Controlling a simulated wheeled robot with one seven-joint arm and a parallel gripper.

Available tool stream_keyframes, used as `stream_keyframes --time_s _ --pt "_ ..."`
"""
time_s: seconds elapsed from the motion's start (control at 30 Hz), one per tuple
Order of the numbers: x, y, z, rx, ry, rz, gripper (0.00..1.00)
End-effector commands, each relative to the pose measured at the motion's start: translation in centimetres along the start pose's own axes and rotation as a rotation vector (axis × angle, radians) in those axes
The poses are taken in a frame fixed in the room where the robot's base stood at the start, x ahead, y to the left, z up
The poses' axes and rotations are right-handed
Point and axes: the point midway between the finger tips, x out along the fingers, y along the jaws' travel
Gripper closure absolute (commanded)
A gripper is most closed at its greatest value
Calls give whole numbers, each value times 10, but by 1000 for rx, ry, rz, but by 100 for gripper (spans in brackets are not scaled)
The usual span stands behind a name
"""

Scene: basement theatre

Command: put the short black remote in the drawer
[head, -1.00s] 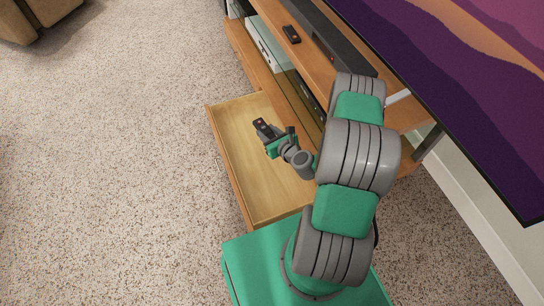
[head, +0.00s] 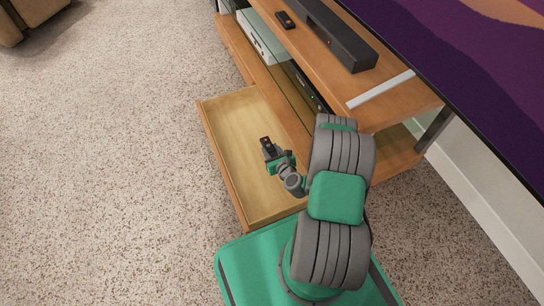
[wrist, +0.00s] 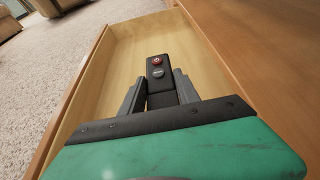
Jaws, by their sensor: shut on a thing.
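The short black remote (wrist: 158,78) has a red button at its far end. It is between the fingers of my gripper (wrist: 160,98), which is shut on it. In the head view, the remote (head: 267,146) and my gripper (head: 275,156) are over the open drawer (head: 250,205). In the wrist view, the drawer's pale wooden floor and walls (wrist: 106,62) surround the remote. I cannot tell exactly how high the remote is above the drawer floor. Nothing else shows in the drawer.
Another dark remote (head: 285,20) lies on the wooden TV stand (head: 398,108), near a black soundbar (head: 340,36) and a long white bar (head: 381,89). A white console (head: 262,37) sits on the shelf. The carpet left of the drawer is clear.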

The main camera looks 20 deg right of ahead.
Motion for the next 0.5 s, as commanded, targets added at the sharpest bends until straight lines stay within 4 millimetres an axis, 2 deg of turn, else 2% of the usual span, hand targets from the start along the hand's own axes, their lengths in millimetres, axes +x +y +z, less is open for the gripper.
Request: stream_keyframes --time_s 0.03,0.13,0.37,0.5 --pt "13 -3 -18 0 3 1 100" --pt "31 -10 -28 1 3 2 100" --pt "54 -20 -40 0 3 2 100" --pt "64 -20 -66 3 5 2 100"
